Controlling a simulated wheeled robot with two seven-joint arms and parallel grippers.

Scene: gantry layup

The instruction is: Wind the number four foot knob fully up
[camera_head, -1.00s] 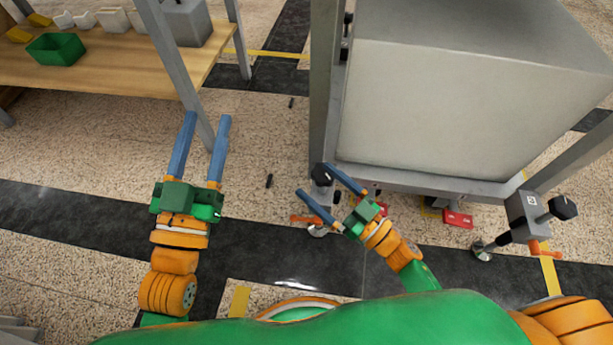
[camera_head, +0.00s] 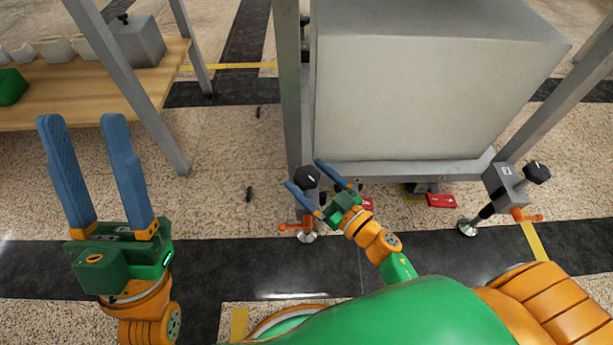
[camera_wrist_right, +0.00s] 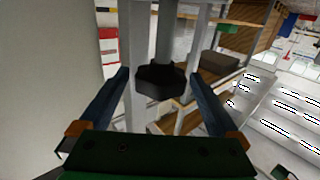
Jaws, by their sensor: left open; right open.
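A black knob (camera_head: 307,177) tops the foot at the near left corner of the grey machine frame, with an orange lever (camera_head: 291,227) below it. My right gripper (camera_head: 304,174) is open, its blue fingers on either side of this knob. In the right wrist view the dark knob (camera_wrist_right: 161,82) appears between the open fingers (camera_wrist_right: 162,88), with gaps on both sides. A second black knob (camera_head: 538,172) is on the foot at the right corner. I cannot read a number four on either foot. My left gripper (camera_head: 83,120) is open and empty at the left.
A large grey block (camera_head: 420,95) sits on the frame. A wooden bench (camera_head: 90,97) with a green bin (camera_head: 11,87) stands at the left. Red tags (camera_head: 441,200) show under the frame.

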